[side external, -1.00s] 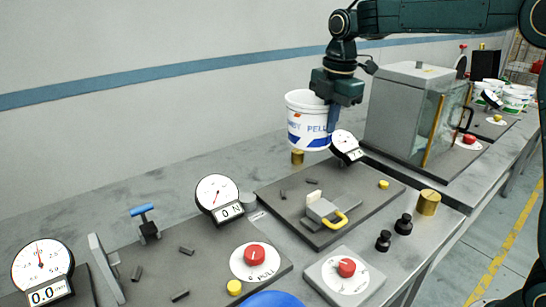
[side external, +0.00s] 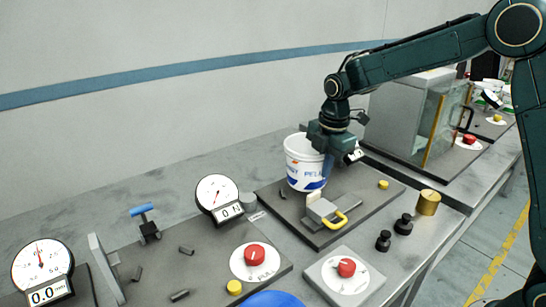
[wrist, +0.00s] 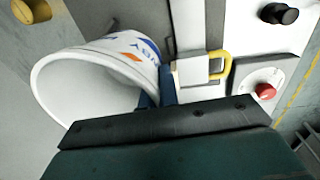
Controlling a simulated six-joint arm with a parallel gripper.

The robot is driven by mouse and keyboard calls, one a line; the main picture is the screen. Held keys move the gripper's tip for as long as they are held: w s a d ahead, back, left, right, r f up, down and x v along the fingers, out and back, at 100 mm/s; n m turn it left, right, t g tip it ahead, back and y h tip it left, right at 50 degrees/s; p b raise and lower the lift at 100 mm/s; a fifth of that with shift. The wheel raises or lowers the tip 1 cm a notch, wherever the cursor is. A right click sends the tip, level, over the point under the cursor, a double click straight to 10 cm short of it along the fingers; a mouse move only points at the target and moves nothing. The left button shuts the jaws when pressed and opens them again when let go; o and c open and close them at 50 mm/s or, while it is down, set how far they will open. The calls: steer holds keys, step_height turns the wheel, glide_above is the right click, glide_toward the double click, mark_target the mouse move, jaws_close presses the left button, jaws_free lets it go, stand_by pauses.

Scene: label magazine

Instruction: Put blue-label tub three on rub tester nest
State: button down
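The blue-label tub (side external: 304,165) is white with blue lettering and a blue band, upright and open-topped. It is low over the dark plate of the middle station, the rub tester nest (side external: 372,204), behind the clamp with the yellow handle; I cannot tell whether its base touches. My gripper (side external: 327,160) is at the tub's right side, with a blue finger against its wall. In the wrist view the tub (wrist: 100,75) shows its open mouth, with blue finger parts (wrist: 160,92) at its rim and wall. The gripper looks shut on the tub wall.
A clamp with a yellow handle (side external: 335,221) stands just in front of the tub. A dial gauge (side external: 217,194) is to the left and a red knob (side external: 346,267) in front. A glass-fronted cabinet (side external: 412,115) stands behind right. Brass and black weights (side external: 403,224) sit at the right edge.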

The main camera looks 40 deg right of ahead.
mark_target(324, 180)
steer(key=shift+f, duration=2)
steer(key=shift+f, duration=0.15)
steer(key=c, duration=1.7)
jaws_free()
steer(key=r, duration=0.4)
steer(key=s+r, duration=0.1)
steer(key=r, duration=0.7)
steer(key=shift+s+r, duration=0.15)
